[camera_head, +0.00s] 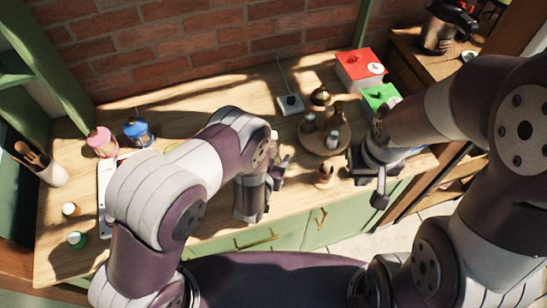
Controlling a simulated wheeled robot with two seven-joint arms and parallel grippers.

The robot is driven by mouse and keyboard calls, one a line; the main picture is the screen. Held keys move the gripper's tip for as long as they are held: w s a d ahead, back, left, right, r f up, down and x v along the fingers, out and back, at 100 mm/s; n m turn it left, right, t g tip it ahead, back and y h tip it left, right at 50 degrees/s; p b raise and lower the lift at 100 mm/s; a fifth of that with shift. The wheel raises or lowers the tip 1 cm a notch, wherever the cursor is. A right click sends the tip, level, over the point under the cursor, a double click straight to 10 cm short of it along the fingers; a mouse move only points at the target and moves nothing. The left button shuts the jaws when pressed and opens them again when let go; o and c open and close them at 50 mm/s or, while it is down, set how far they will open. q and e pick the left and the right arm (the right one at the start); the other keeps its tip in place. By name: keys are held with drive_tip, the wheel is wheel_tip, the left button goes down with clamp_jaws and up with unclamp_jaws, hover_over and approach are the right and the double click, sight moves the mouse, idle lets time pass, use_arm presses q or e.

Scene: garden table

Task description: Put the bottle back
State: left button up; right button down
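A dark bottle (338,114) stands upright on a round wooden tray (325,149) right of centre on the worktop. Other small containers share the tray, so I cannot tell for sure which one the task means. My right gripper (366,179) is at the counter's front edge, right of and nearer than the tray. Its fingers look spread and nothing shows between them. My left gripper (272,180) points down over the worktop, left of the tray. Its fingers are partly hidden by my own wrist, so I cannot tell what they hold.
A small brown cup-like item (324,176) stands in front of the tray. Red (360,68) and green (379,97) boxes stand behind to the right. Pink (101,141) and blue (138,131) jars are at the left. A brick wall bounds the back.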

use_arm(q)
drive_tip(key=shift+w+f, duration=0.1)
drive_tip(key=shift+f, duration=0.35)
drive_tip(key=shift+f, duration=0.15)
drive_tip(key=o, duration=1.5)
